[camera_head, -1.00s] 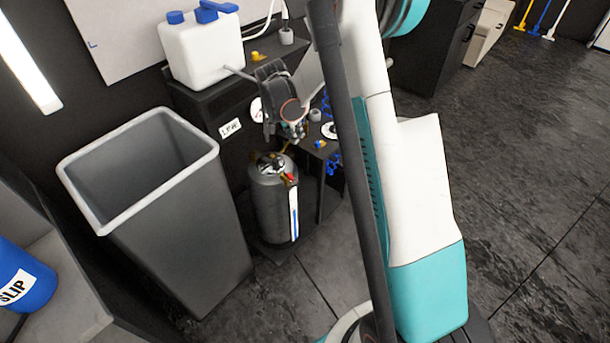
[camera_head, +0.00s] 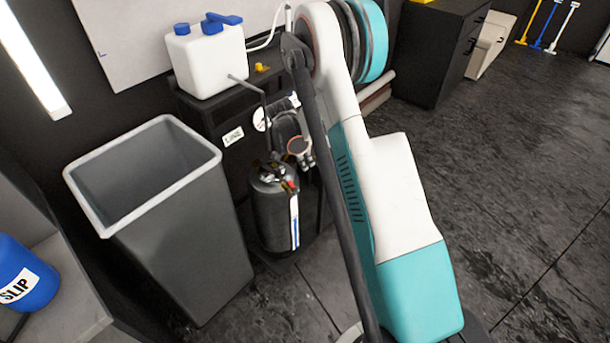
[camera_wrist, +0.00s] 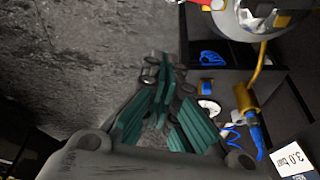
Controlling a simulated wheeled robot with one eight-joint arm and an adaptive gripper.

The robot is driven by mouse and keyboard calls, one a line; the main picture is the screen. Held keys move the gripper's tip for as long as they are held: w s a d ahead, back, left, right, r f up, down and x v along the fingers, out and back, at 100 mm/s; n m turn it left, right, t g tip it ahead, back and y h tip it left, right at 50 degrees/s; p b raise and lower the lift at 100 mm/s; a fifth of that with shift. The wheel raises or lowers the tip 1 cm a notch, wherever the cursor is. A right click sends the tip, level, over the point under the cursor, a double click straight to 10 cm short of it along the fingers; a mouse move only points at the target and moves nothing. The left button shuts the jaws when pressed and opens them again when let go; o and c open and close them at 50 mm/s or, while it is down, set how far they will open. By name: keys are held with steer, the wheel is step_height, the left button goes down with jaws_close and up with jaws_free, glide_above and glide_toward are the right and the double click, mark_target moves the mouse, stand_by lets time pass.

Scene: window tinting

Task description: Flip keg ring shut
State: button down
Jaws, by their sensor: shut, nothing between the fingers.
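The keg (camera_head: 272,215) is a dark grey upright cylinder on the floor platform, with a white-blue strip and a red part near its top. In the wrist view its round metal top (camera_wrist: 240,22) shows at the upper right, partly cut off by the frame edge. The ring's position cannot be made out. My gripper (camera_head: 308,161) is beside and slightly above the keg's top, on its right in the head view. Its teal-padded fingers (camera_wrist: 168,110) are shut with nothing held, and they appear apart from the keg top.
A large grey bin (camera_head: 185,240) stands left of the keg. A black bench (camera_head: 205,115) carries a white jug (camera_head: 205,62) behind it. A brass fitting (camera_wrist: 245,97) with blue hose hangs near the keg in the wrist view. Open floor (camera_head: 500,170) lies to the right.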

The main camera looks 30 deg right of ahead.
mark_target(293, 187)
step_height(293, 187, down, 9)
steer(key=b, duration=0.5)
steer(key=shift+a, duration=0.35)
steer(key=shift+f, duration=0.1)
steer(key=shift+w+a, duration=0.1)
steer(key=shift+a, duration=0.1)
